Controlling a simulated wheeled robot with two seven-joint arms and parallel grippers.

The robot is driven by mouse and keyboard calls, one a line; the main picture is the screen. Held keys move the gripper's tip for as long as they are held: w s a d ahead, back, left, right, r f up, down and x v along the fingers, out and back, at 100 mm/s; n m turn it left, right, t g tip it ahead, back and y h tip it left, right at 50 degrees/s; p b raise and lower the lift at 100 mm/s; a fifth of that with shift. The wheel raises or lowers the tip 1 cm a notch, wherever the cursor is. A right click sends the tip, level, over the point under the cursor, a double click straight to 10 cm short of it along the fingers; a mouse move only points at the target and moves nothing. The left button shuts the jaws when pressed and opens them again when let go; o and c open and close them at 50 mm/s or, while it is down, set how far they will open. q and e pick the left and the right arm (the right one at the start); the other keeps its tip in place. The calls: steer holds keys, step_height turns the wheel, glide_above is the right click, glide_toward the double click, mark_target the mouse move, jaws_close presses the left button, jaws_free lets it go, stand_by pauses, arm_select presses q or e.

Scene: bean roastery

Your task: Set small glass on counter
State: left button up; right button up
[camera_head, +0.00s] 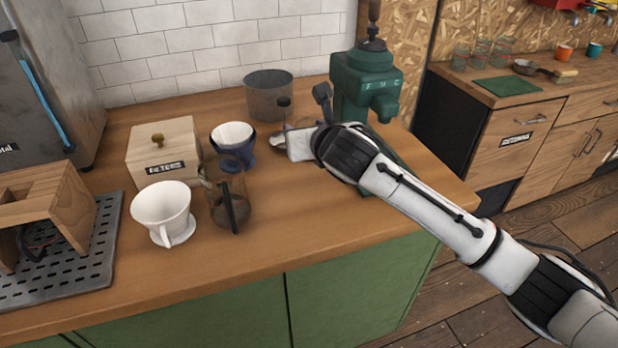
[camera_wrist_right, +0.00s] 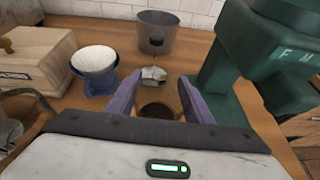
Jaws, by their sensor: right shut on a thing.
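My right gripper (camera_wrist_right: 160,92) is shut on a small glass (camera_wrist_right: 157,112), which shows as a dark round shape between its two fingers in the wrist view. In the head view the right gripper (camera_head: 288,146) is over the wooden counter (camera_head: 330,215), in front of the green grinder; the glass is mostly hidden there. I cannot tell whether the glass touches the counter. My left gripper is not in view.
A green grinder (camera_head: 365,85) stands close to the right of the gripper. A grey pot (camera_head: 268,97) is behind. A blue dripper (camera_head: 233,145), glass carafe (camera_head: 229,195), white dripper (camera_head: 163,210) and filter box (camera_head: 165,155) stand left. The counter's front right is clear.

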step_height(320, 180, down, 9)
steer(key=shift+r, duration=0.15)
stand_by(0.4)
steer(key=o, duration=1.2)
steer(key=shift+s, duration=0.1)
steer(key=shift+o, duration=0.2)
steer(key=shift+s+d+r, duration=0.1)
steer(key=shift+s+r, duration=0.2)
steer(key=shift+s, duration=0.15)
steer(key=v, duration=1.1)
steer(key=shift+w, duration=0.1)
